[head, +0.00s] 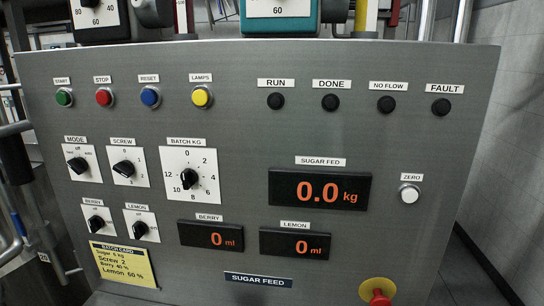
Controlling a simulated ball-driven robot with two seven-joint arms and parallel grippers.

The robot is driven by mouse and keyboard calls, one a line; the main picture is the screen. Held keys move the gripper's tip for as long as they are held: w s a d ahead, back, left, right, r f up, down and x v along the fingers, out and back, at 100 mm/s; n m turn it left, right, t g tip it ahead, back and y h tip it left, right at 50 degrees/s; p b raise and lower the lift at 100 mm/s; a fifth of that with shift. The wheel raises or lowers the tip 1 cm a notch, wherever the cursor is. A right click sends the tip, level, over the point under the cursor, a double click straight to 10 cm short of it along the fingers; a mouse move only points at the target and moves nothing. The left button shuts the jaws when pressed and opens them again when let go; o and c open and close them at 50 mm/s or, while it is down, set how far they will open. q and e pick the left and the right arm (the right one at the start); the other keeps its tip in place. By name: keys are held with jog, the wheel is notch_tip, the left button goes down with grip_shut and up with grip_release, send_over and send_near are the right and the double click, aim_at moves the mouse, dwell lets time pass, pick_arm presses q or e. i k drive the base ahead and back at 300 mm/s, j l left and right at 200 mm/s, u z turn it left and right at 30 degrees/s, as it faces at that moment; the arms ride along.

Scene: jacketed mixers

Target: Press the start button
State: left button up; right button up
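The start button (64,98) is a round green button in a metal ring at the upper left of the grey control panel (330,135). A small label reading START sits just above it. Nothing covers the button. Neither of my grippers shows in the head view.
The red stop button (104,97), blue reset button (150,97) and yellow lamps button (202,97) stand in the same row. Several dark lamps (330,103) follow at right. Knobs and displays, the sugar one (320,191) reading 0.0 kg, sit below. A red knob (377,292) protrudes at bottom.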

aim_at(62, 97)
jog(key=u, duration=1.25)
